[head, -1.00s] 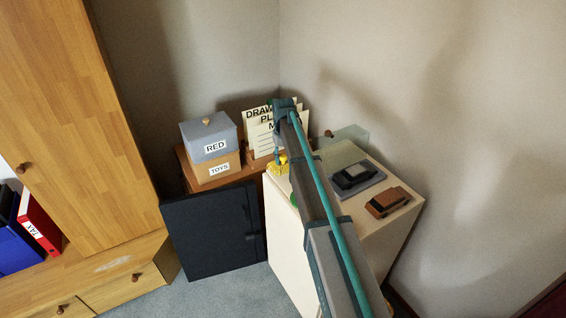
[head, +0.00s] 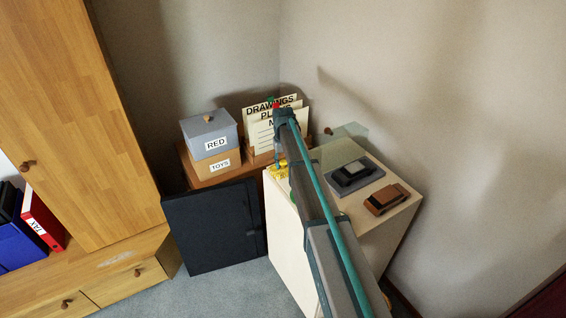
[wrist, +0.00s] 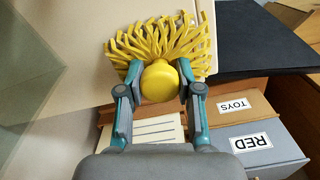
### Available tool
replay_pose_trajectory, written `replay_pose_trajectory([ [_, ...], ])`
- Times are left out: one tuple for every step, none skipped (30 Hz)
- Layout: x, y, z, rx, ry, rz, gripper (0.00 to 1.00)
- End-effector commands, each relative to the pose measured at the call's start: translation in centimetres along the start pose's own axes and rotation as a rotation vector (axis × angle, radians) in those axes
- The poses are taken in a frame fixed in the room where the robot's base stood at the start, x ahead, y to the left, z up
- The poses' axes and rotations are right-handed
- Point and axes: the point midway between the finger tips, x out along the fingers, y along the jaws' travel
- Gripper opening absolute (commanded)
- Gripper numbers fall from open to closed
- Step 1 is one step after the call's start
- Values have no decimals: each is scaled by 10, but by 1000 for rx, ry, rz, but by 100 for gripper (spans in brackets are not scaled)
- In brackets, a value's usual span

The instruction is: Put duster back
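The yellow duster (wrist: 160,43) shows in the wrist view, its round knob towards me and its strands fanned out beyond it. My gripper (wrist: 159,72) has one finger on each side of the knob, very close to it. Whether both fingers press on it I cannot tell.
A grey RED box (head: 210,130) sits on a TOYS box (head: 218,164), left of paper signs (head: 262,133). A black panel (head: 208,230) stands in front. A dark model car (head: 352,172) and a brown one (head: 387,198) are on the cabinet's right.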

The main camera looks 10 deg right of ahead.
Motion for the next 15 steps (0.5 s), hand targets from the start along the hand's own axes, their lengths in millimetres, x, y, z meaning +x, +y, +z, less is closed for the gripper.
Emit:
replay_pose_trajectory([
  [0,0,0,0,0,0,42],
  [0,0,0,0,0,0,47],
  [0,0,0,0,0,0,54],
  [0,0,0,0,0,0,59],
  [0,0,0,0,0,0,59],
  [0,0,0,0,0,0,59],
  [0,0,0,0,0,0,59],
  [0,0,0,0,0,0,59],
  [0,0,0,0,0,0,59],
  [0,0,0,0,0,0,59],
  [0,0,0,0,0,0,59],
  [-1,0,0,0,0,0,59],
  [-1,0,0,0,0,0,59],
  [-2,0,0,0,0,0,59],
  [-4,0,0,0,0,0,59],
])
